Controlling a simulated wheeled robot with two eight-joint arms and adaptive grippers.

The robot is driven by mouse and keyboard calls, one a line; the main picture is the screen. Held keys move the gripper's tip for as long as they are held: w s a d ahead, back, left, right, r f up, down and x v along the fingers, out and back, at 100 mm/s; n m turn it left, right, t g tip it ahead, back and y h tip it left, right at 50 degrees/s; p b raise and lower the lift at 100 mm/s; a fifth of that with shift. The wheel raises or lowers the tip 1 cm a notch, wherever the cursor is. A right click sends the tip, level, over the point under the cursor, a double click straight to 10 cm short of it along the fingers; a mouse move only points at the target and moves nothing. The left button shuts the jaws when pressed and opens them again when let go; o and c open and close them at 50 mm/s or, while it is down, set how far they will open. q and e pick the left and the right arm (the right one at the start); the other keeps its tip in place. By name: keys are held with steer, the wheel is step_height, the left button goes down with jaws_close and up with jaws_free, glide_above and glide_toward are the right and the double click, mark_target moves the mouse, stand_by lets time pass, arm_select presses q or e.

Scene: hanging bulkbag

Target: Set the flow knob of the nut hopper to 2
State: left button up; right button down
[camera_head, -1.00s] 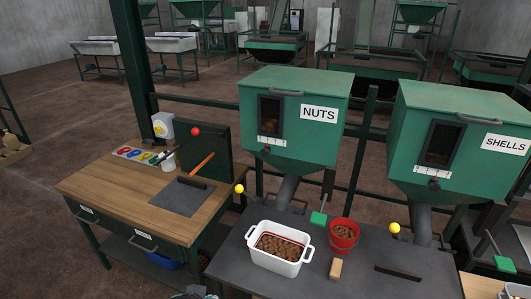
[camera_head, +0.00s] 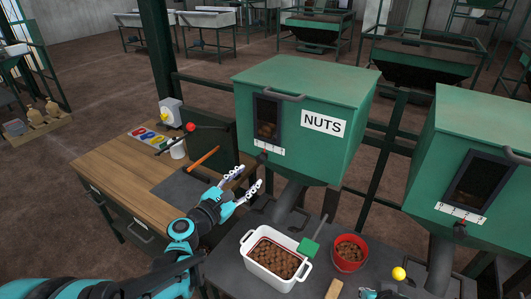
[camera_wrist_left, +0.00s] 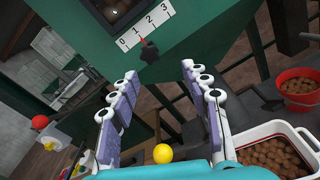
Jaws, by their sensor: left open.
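The green nut hopper (camera_head: 290,120) carries a NUTS sign and a small window. Its dark flow knob (camera_head: 261,157) sits below a white scale (camera_head: 268,146). In the left wrist view, the knob (camera_wrist_left: 148,50) has a small red mark beneath the scale (camera_wrist_left: 145,25) numbered 0 to 3; its exact setting is hard to read. My left gripper (camera_head: 247,179) is open and empty, just below and in front of the knob, apart from it. Its spread fingers (camera_wrist_left: 160,75) point toward the knob in the wrist view. A bit of what looks like my right gripper (camera_head: 378,294) shows at the bottom edge.
A white bin of nuts (camera_head: 277,262), a green scoop (camera_head: 309,246) and a red bucket (camera_head: 348,253) stand under the hopper. A wooden workbench (camera_head: 130,170) is at left. A second green hopper (camera_head: 480,150) is at right. A dark chute (camera_head: 288,203) hangs below the nut hopper.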

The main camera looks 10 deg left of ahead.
mark_target(259, 161)
arm_select(q)
steer(key=shift+n, duration=0.7)
steer(key=shift+w+a+r+b+x, duration=0.1)
steer(key=shift+a+r+b+x, duration=0.1)
steer(key=shift+x, duration=1.15)
steer(key=shift+w+a+r+b+x, duration=0.15)
steer(key=shift+b+x, duration=0.1)
steer(key=shift+x, duration=1.1)
steer(key=shift+a+r+b+x, duration=0.1)
steer(key=shift+a+b+x, duration=0.1)
steer(key=shift+x, duration=1.1)
jaws_close()
